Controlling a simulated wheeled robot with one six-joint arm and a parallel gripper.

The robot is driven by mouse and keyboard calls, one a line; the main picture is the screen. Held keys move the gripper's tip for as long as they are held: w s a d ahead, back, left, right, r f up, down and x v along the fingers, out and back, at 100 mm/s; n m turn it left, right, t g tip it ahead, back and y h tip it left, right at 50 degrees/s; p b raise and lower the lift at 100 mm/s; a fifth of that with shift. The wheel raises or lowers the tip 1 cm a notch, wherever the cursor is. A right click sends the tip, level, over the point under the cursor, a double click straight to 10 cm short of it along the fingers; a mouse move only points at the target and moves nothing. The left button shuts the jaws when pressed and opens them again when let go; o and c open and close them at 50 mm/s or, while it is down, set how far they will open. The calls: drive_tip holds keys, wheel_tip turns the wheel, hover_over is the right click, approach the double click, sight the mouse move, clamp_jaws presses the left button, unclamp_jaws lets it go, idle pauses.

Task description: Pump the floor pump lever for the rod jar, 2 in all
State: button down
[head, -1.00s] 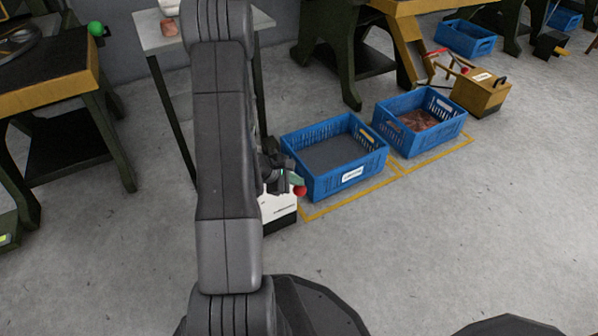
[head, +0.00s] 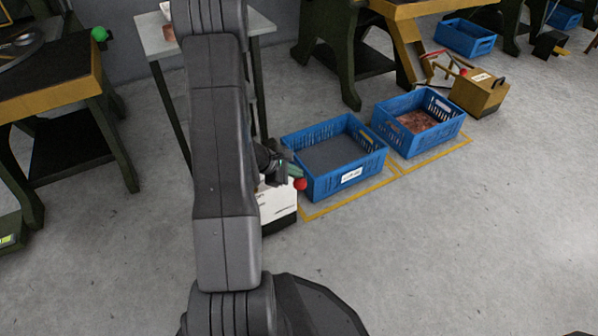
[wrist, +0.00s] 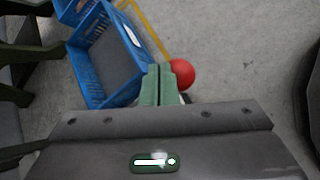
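A floor pump with a white body and dark base (head: 279,208) stands on the floor, partly hidden behind my arm. Its lever ends in a red ball (head: 300,184), which also shows in the wrist view (wrist: 182,73). The lever's bar is mostly hidden. My gripper (head: 294,171) is at the lever end, just above the ball in the head view. In the wrist view its green fingers (wrist: 157,85) are together, with the ball close beside them on the right. I see nothing between the fingers. Whether they touch the lever is unclear. I cannot make out a rod jar.
A blue crate (head: 311,183) with a grey bottom stands right beside the pump. Another blue crate (head: 387,136) holds copper-coloured pieces. A yellow box with a red-ball handle (head: 480,92) stands farther right. A small table (head: 150,45) is behind my arm. The front-right floor is clear.

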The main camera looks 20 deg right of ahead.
drive_tip(key=shift+w+r+p, duration=0.2)
drive_tip(key=shift+r+p, duration=0.55)
drive_tip(key=shift+r, duration=0.65)
drive_tip(key=shift+r, duration=0.1)
drive_tip(key=r+p, duration=0.2)
drive_tip(key=r, duration=0.1)
drive_tip(key=r+p, duration=0.1)
drive_tip(key=shift+w+r, duration=0.35)
drive_tip(key=shift+f, duration=0.1)
drive_tip(key=shift+s+f+b, duration=0.2)
drive_tip(key=shift+f+b, duration=0.6)
drive_tip(key=shift+f, duration=0.45)
drive_tip(key=shift+s+f+b, duration=0.15)
drive_tip(key=shift+f+b, duration=0.65)
drive_tip(key=shift+f, duration=0.45)
drive_tip(key=shift+r, duration=0.15)
